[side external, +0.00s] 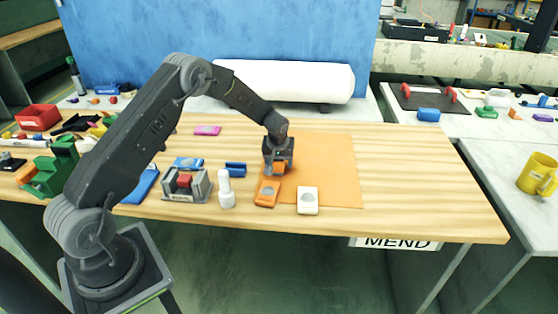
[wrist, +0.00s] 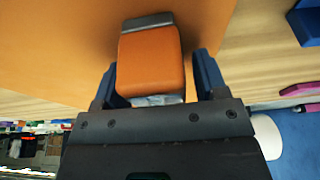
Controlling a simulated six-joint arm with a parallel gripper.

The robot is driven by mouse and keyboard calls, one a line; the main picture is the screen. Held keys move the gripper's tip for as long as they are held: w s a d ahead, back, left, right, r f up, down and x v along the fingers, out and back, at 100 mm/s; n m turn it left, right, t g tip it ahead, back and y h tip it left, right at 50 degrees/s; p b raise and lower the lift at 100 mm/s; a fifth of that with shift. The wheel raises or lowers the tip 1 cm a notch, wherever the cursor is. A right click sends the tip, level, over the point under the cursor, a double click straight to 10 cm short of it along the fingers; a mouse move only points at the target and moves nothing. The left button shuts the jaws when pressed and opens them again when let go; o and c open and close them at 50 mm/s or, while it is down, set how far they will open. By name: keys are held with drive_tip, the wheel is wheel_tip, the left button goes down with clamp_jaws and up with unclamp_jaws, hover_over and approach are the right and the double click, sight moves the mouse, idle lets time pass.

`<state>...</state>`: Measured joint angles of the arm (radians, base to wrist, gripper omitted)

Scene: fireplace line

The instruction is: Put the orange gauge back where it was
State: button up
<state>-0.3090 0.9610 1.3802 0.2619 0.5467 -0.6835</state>
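The orange gauge (side external: 266,194), with a grey round dial, lies at the front left part of the orange mat (side external: 335,165). My gripper (side external: 277,172) points down just behind it, close to its far end. In the wrist view an orange body with a grey end strip, apparently this gauge (wrist: 152,62), shows between the two blue fingers of my gripper (wrist: 158,82). The fingers stand apart on either side of it, with a gap visible on the right. Its dial cannot be made out there. Contact cannot be told.
A cream gauge (side external: 308,201) lies right of the orange one. A white bottle-shaped piece (side external: 225,190), a grey fixture with a red block (side external: 187,184) and a blue block (side external: 235,169) stand to the left. A white roll (side external: 285,80) lies behind. The mat's right side is clear.

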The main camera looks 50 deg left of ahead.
drive_tip(key=shift+r, duration=0.1)
drive_tip(key=v, duration=1.2)
drive_tip(key=shift+r, duration=0.1)
drive_tip(key=s+d+r+m+t, duration=0.1)
drive_tip(key=s+d+r+m, duration=0.1)
drive_tip(key=s+d+r, duration=0.5)
drive_tip(key=s+d+r+m+t, duration=0.1)
drive_tip(key=s+d+r+m, duration=0.15)
drive_tip(key=s+r, duration=0.45)
drive_tip(key=s+d+r+m+h, duration=0.1)
drive_tip(key=s+d, duration=0.3)
drive_tip(key=s, duration=0.5)
drive_tip(key=s+d+r+m+t+h, duration=0.1)
drive_tip(key=s+d+r+m, duration=0.1)
drive_tip(key=s, duration=0.6)
drive_tip(key=shift+s+d+m, duration=0.35)
drive_tip(key=shift+d+m, duration=0.4)
drive_tip(key=shift+d, duration=0.15)
